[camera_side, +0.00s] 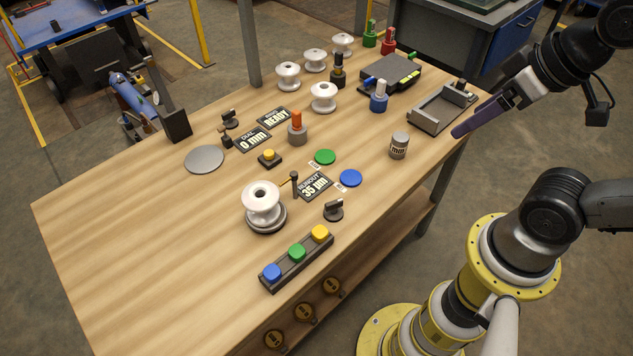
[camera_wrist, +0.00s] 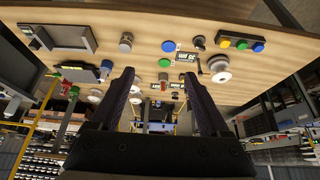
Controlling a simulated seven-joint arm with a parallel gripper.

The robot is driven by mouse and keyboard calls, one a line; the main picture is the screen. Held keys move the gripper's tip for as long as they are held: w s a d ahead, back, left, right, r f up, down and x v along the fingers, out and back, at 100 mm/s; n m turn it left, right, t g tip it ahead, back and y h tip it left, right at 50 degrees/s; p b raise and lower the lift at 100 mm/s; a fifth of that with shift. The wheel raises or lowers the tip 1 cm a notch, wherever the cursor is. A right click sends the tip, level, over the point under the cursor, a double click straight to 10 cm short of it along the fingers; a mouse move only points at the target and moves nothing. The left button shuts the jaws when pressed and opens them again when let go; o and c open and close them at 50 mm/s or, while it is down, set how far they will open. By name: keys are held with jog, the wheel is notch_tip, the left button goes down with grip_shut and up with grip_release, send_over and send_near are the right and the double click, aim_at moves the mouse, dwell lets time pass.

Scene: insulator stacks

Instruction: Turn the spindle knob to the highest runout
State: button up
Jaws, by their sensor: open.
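A white spool-shaped insulator (camera_side: 261,199) stands upright on a round dark spindle base (camera_side: 268,219). A small post with an arm (camera_side: 295,184) stands beside it. The runout display (camera_side: 314,186) reads 35 µm. A black knob (camera_side: 333,210) sits right of the spindle, near the display; it also shows in the wrist view (camera_wrist: 199,43). No label on the knob is legible. The insulator shows in the wrist view (camera_wrist: 217,63). My gripper (camera_wrist: 158,76) is open and empty, its fingers wide apart.
A bar with blue, green and yellow buttons (camera_side: 297,258) lies in front of the knob. Green (camera_side: 325,157) and blue (camera_side: 350,178) discs lie behind it. A grey can (camera_side: 399,145), a tray (camera_side: 441,106) and several insulators stand farther back. The table's left front is clear.

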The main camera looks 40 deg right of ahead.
dwell(0.3)
jog(key=c, duration=0.5)
jog(key=shift+w+r+n, duration=0.1)
jog(key=shift+n, duration=0.4)
jog(key=shift+c, duration=0.3)
jog(key=n+g, duration=0.6)
jog(key=n, duration=0.7)
send_over(334, 202)
notch_tip(334, 202, down, 10)
notch_tip(334, 202, down, 14)
jog(key=shift+r, duration=0.15)
jog(key=shift+c, duration=0.2)
grip_shut()
